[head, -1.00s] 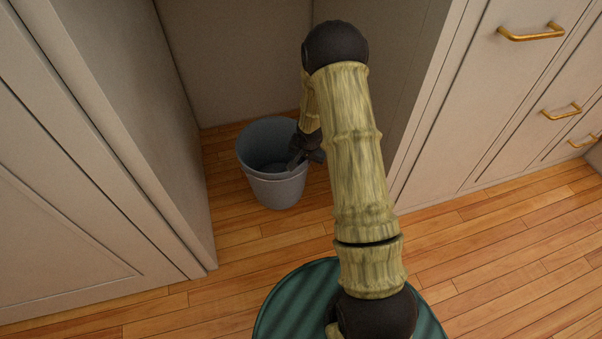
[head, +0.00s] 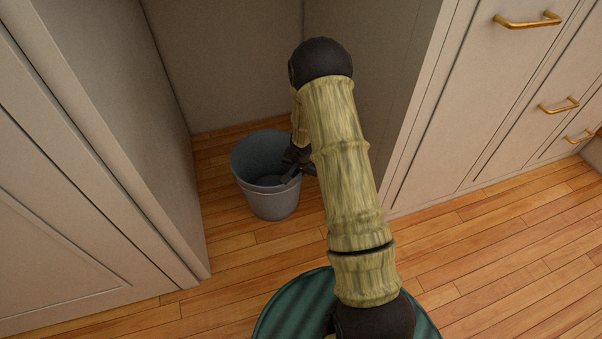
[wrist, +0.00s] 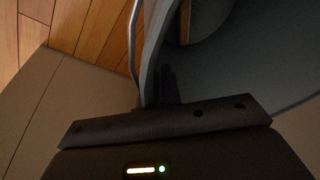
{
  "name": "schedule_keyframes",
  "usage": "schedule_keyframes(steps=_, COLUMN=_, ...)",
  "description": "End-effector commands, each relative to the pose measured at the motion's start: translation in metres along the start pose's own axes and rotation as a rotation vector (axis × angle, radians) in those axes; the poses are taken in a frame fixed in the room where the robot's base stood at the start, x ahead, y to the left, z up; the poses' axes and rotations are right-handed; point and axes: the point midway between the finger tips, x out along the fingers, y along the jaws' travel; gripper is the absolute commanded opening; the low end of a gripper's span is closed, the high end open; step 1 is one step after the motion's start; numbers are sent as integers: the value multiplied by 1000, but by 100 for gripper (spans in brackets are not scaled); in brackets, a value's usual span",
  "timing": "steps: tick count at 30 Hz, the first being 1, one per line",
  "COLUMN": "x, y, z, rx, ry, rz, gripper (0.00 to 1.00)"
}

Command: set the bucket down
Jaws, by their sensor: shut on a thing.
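The bucket (head: 268,202) is grey-blue, upright and open at the top, in the recess between the cabinets in the head view. My gripper (head: 293,172) is at the right side of its rim, shut on the bucket's wall. In the wrist view the bucket's wall (wrist: 153,50) runs up from between the jaws, with the inside of the bucket to the right. My gripper (wrist: 165,100) is dark there, and its fingertips are hard to make out. Whether the bucket's base touches the floor is unclear.
The wood floor (head: 245,265) is clear in front of the recess. A cabinet side (head: 150,140) stands close on the left, and a drawer cabinet (head: 470,110) with brass handles is on the right. The recess has a back wall (head: 225,60).

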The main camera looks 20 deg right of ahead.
Motion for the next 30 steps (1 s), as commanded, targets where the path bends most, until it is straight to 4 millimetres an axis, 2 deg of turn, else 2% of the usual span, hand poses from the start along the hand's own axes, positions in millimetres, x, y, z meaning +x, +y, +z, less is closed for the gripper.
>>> schedule_keyframes(steps=6, x=2, y=0, z=0, rx=1, ry=1, rz=-2, gripper=0)
schedule_keyframes(steps=7, x=2, y=0, z=0, rx=0, ry=0, rz=0, gripper=10)
schedule_keyframes(steps=10, x=2, y=1, z=0, rx=1, ry=0, rz=0, gripper=28)
schedule_keyframes(steps=18, x=1, y=1, z=0, rx=2, ry=0, rz=1, gripper=28)
schedule_keyframes(steps=22, x=-6, y=0, z=-1, rx=2, ry=0, rz=0, gripper=28)
schedule_keyframes(steps=26, x=-23, y=0, z=-2, rx=1, ry=1, rz=0, gripper=28)
schedule_keyframes(steps=30, x=-49, y=-1, z=-2, rx=2, ry=1, rz=0, gripper=28)
